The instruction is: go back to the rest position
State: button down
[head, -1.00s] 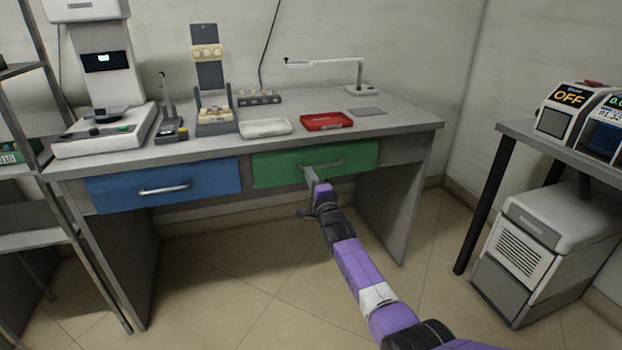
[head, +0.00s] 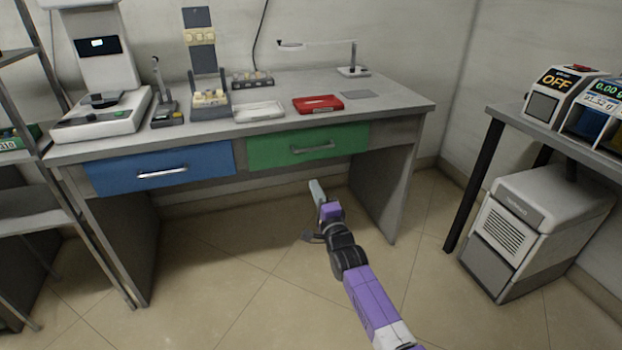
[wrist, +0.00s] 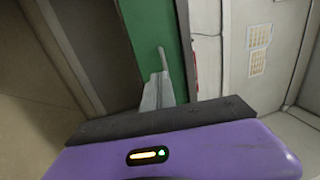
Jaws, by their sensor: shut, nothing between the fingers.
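My gripper (head: 316,192) is at the end of my purple arm, in front of and below the green drawer (head: 270,151) in the head view. Its fingers are together with nothing between them, and it is apart from the drawer handle (head: 314,147). The green drawer sits flush in the desk and looks shut. In the wrist view my gripper's fingers (wrist: 156,92) show as a grey shape in front of the green drawer front (wrist: 148,25); the handle shows just beyond them.
The grey desk (head: 400,97) also has a blue drawer (head: 110,177), shut. A red tray (head: 318,104) and a white tray (head: 259,112) lie on top. A side table (head: 560,135) stands right, with a white machine (head: 515,228) below. The floor around my arm is clear.

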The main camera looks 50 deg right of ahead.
jog(key=shift+s+a, duration=0.1)
jog(key=shift+s, duration=0.15)
jog(key=s+a+n+t+y, duration=0.1)
jog(key=s+a+n, duration=0.6)
jog(key=s+a, duration=0.3)
jog(key=s+a+n+y, duration=0.2)
jog(key=s+a+n, duration=0.55)
jog(key=a, duration=0.45)
jog(key=s+a+r+n+g+y, duration=0.1)
jog(key=s+a+n+y, duration=0.15)
jog(key=s+a, duration=0.45)
jog(key=s+a+r+n+g+y, duration=0.1)
jog(key=s+a+n+y, duration=0.2)
jog(key=s, duration=0.7)
jog(key=s+a+r+n+g+y, duration=0.15)
jog(key=s+a+n, duration=0.3)
jog(key=s, duration=0.45)
notch_tip(320, 180, up, 20)
jog(key=p, duration=2)
jog(key=shift+w+a+p, duration=0.25)
jog(key=shift+w+p, duration=0.05)
jog(key=shift+w, duration=0.05)
